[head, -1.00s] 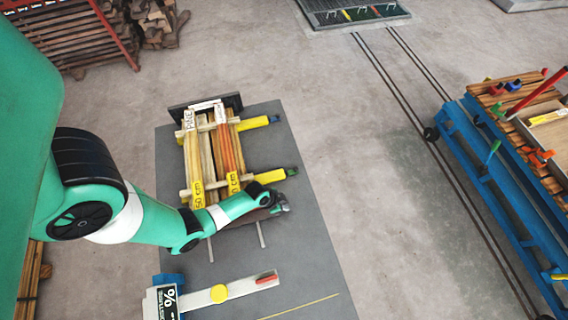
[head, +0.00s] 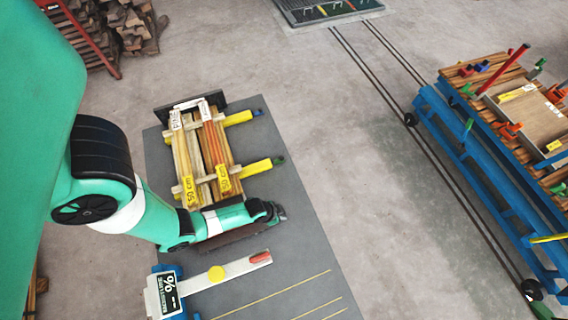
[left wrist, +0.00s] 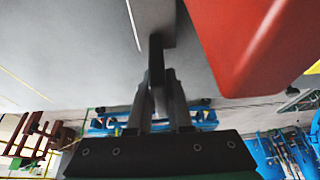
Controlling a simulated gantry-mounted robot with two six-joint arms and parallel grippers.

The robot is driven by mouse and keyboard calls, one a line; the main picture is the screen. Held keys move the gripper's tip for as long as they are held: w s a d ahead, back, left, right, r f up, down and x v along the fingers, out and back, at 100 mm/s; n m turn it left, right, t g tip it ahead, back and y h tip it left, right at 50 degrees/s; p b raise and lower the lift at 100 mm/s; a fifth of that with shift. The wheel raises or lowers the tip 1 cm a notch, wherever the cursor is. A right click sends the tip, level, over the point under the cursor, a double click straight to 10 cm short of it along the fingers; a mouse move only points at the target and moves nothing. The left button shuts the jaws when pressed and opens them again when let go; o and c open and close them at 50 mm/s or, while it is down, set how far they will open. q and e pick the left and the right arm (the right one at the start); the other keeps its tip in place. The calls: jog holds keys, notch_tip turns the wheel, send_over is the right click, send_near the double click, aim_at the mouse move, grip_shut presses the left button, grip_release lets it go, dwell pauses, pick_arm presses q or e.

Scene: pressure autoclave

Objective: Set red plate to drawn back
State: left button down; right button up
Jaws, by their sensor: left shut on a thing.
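The red plate (head: 232,239) shows in the head view as a narrow dark red-brown strip, mostly hidden under my left arm. It stands apart from the near ends of the wood stack (head: 205,160). In the left wrist view the red plate (left wrist: 250,40) is large at the upper right. My left gripper (head: 277,212) is at the plate's right end. In the left wrist view my left gripper (left wrist: 157,85) is shut on a dark handle (left wrist: 156,58), which meets a grey bar (left wrist: 142,18). My right gripper is not in view.
A moisture meter (head: 163,292) with a pale arm (head: 235,270) lies close to the near side of the plate. Yellow bars (head: 260,166) stick out right of the stack. A blue trolley (head: 450,135) with timber stands right, beyond clear floor.

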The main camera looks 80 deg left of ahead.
pick_arm(q)
jog(key=c, duration=1.3)
grip_release()
jog(key=o, duration=0.5)
jog(key=shift+w+d, duration=0.1)
jog(key=shift+d, duration=0.2)
jog(key=shift+c, duration=0.2)
jog(key=shift+a, duration=0.1)
jog(key=p+v, duration=0.4)
jog(key=v, duration=0.6)
jog(key=shift+r, duration=0.25)
jog(key=shift+s+r, duration=0.35)
jog(key=shift+r, duration=0.15)
jog(key=shift+r, duration=0.1)
